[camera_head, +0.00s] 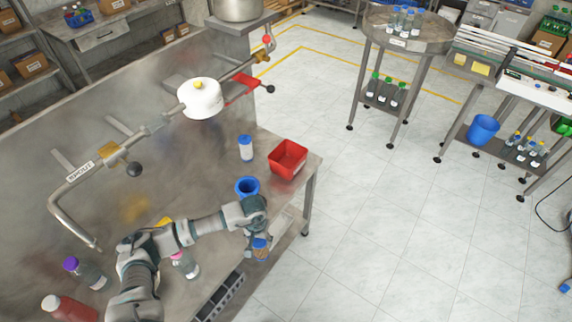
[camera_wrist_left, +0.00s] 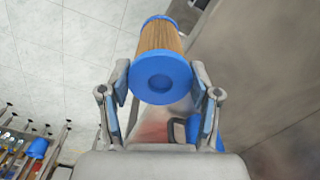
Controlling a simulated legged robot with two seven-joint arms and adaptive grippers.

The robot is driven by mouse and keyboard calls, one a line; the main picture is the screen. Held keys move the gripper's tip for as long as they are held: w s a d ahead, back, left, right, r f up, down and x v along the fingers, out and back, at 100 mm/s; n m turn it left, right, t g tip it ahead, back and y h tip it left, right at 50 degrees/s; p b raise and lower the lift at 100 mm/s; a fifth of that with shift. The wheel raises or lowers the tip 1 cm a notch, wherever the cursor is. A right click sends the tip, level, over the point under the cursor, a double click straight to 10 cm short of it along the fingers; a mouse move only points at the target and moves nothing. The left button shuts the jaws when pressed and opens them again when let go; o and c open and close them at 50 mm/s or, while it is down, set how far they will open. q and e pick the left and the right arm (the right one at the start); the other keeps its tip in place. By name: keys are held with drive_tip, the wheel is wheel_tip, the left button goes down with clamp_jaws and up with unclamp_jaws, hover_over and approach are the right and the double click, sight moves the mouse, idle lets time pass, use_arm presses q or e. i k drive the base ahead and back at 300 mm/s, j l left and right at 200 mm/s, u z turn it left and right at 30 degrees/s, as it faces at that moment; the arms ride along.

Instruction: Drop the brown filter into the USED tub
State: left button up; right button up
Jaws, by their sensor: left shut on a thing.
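The brown filter with blue end caps (camera_head: 260,252) is in my left gripper (camera_head: 258,236), past the front edge of the steel bench. In the left wrist view the filter (camera_wrist_left: 161,38) sits between both fingers of the left gripper (camera_wrist_left: 162,82), its round blue cap facing the camera. A red open tub (camera_head: 288,160) stands at the bench's right end, farther back than the gripper. I cannot read a USED label on it. My right gripper is not in view.
A blue cup (camera_head: 247,187) stands between the gripper and the red tub. A white filter with blue caps (camera_head: 246,149) stands upright behind it. A white housing (camera_head: 200,98) hangs on the pipe. The floor right of the bench is clear.

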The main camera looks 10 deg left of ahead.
sight(288, 160)
drive_tip(key=i+l, duration=0.4)
drive_tip(key=i, duration=0.2)
drive_tip(key=i+l, duration=0.45)
drive_tip(key=i, duration=0.15)
drive_tip(key=i+l, duration=0.4)
drive_tip(key=i, duration=0.2)
drive_tip(key=i+l, duration=0.45)
drive_tip(key=i, duration=0.15)
drive_tip(key=i+l, duration=0.4)
drive_tip(key=i, duration=0.2)
drive_tip(key=i+l+u, duration=0.15)
drive_tip(key=u, duration=0.3)
drive_tip(key=i+l+u, duration=0.25)
drive_tip(key=u, duration=0.15)
drive_tip(key=i+l+u, duration=0.15)
drive_tip(key=l+u, duration=0.3)
drive_tip(key=j, duration=0.1)
